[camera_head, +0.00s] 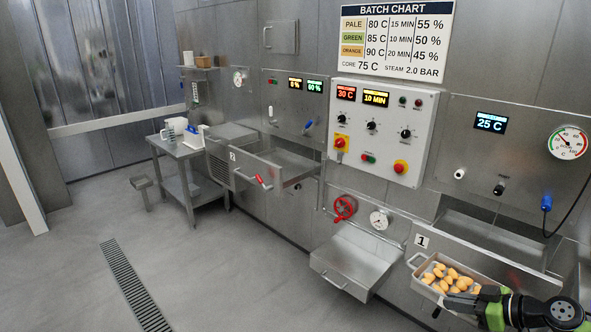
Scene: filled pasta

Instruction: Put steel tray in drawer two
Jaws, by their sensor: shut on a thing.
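The steel tray (427,289) is at the lower right, with several orange-yellow filled pasta pieces (449,276) in it. My gripper (478,302) is shut on the tray at its right side; the fingertips are partly hidden by the tray and my arm. The tray is in front of the drawer marked 1 (422,240); I cannot tell whether it touches it.
A control panel (384,131) is on the wall. A side table (176,148) holds a jug.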

